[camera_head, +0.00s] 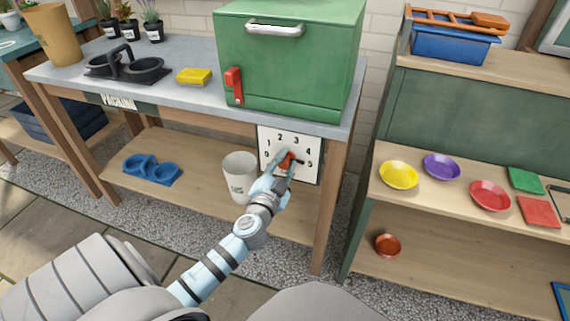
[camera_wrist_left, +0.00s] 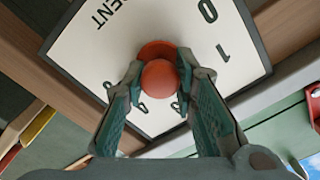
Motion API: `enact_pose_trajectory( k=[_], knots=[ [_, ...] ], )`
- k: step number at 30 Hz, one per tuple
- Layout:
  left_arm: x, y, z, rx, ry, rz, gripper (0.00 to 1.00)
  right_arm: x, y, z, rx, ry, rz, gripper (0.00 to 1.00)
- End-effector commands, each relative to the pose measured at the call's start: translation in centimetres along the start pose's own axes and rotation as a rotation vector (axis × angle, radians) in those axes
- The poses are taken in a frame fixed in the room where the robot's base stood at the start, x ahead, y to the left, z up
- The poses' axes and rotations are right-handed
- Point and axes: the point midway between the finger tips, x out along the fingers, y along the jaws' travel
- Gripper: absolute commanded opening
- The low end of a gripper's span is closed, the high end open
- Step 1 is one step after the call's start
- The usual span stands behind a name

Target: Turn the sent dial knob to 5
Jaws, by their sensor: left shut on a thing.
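The dial is a white square panel (camera_head: 312,139) with a dark border and black numbers, mounted on the front of the bench. Its red-orange knob (camera_head: 286,161) sits at the middle of the panel. My left gripper (camera_head: 282,164) reaches up to it, with its fingers shut around the knob. In the left wrist view my left gripper (camera_wrist_left: 158,88) has one finger on each side of the rounded knob (camera_wrist_left: 160,76).
A green cabinet (camera_head: 290,65) with a red lever (camera_head: 234,86) stands on the bench above the dial. A white bucket (camera_head: 239,176) stands left of my left gripper on the lower shelf. A shelf unit with bowls, including a yellow bowl (camera_head: 398,175), is at the right.

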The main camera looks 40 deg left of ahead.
Motion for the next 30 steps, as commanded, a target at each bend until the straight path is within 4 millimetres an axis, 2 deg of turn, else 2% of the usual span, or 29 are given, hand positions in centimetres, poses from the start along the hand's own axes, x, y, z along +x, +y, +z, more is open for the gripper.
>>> enact_pose_trajectory(
  k=[15, 16, 19, 27, 30],
  knots=[
    [0.01, 0.02, -0.04, 0.026, 0.001, 0.000, 0.00, 0.01, 0.72, -0.02, -0.007, 0.001, 0.009, 0.47],
    [0.01, 0.02, -0.04, 0.026, 0.001, 0.000, 0.28, 0.01, 0.72, -0.03, -0.007, 0.001, 0.009, 0.47],
    [0.01, 0.02, -0.03, 0.025, 0.001, 0.000, 0.44, 0.02, 0.66, -0.04, -0.006, 0.001, 0.009, 0.47],
    [-0.02, 0.00, 0.00, 0.025, 0.000, 0.000, 0.45, 0.05, 0.10, -0.17, -0.001, 0.002, 0.001, 0.47],
    [-0.59, 0.05, 0.04, 0.024, 0.000, 0.001, 0.45, 0.06, 0.05, -0.25, -0.001, 0.003, 0.001, 0.47]
  ],
)
